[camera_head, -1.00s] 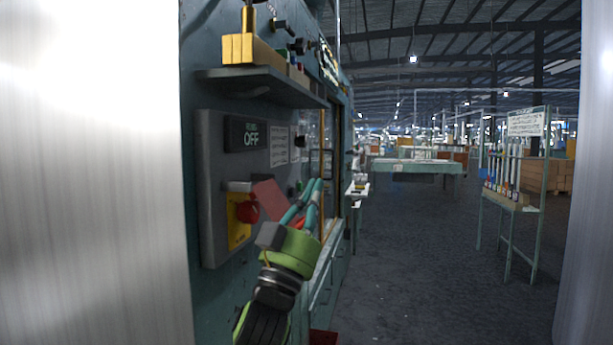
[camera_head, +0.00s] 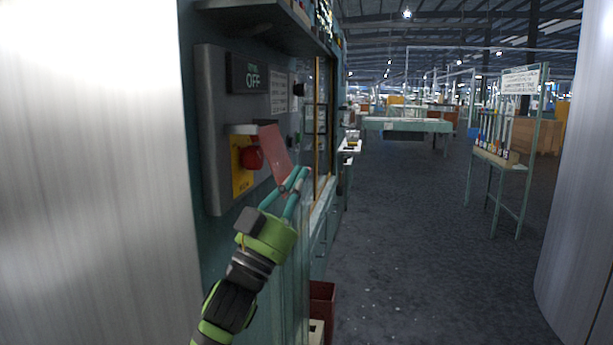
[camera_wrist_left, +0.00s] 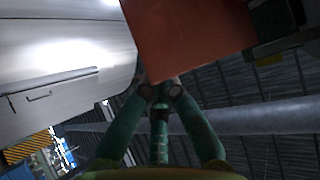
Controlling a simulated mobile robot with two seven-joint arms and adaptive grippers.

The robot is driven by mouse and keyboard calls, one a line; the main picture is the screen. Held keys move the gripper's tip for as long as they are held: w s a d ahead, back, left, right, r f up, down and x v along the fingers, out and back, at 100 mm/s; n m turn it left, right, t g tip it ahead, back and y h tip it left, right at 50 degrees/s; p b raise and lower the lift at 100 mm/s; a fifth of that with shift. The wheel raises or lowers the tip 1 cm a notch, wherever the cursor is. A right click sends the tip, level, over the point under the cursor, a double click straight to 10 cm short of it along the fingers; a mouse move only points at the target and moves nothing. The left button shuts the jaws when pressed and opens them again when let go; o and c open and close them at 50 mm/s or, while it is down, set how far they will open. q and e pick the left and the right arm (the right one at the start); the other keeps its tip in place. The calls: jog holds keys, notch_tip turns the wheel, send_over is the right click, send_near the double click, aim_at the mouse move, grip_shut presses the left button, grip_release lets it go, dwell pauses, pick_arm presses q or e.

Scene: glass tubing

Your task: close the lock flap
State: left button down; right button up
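The lock flap is a reddish plate (camera_head: 276,152) on the grey control panel (camera_head: 215,130). It stands out at a slant from a small ledge above a red knob (camera_head: 251,157) on a yellow plate (camera_head: 240,180). The knob is still uncovered from the front. My left gripper (camera_head: 300,174) has its teal fingertips close together at the flap's lower outer end. In the left wrist view the flap (camera_wrist_left: 190,25) fills the top middle, just beyond the fingertips (camera_wrist_left: 160,90). I cannot tell whether they touch it. My right gripper is not in view.
A shelf (camera_head: 265,18) juts out above the panel. A dark red bin (camera_head: 321,300) stands on the floor below. A rack (camera_head: 505,150) with upright tubes stands to the right. The floor aisle (camera_head: 400,230) between is clear.

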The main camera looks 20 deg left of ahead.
aim_at(280, 184)
pick_arm(q)
jog(key=shift+s+a+f+b, duration=0.2)
jog(key=shift+a+f, duration=0.2)
jog(key=shift+a, duration=0.35)
jog(key=shift+s+a+f+b, duration=0.15)
jog(key=shift+a+f, duration=0.25)
jog(key=shift+a, duration=0.35)
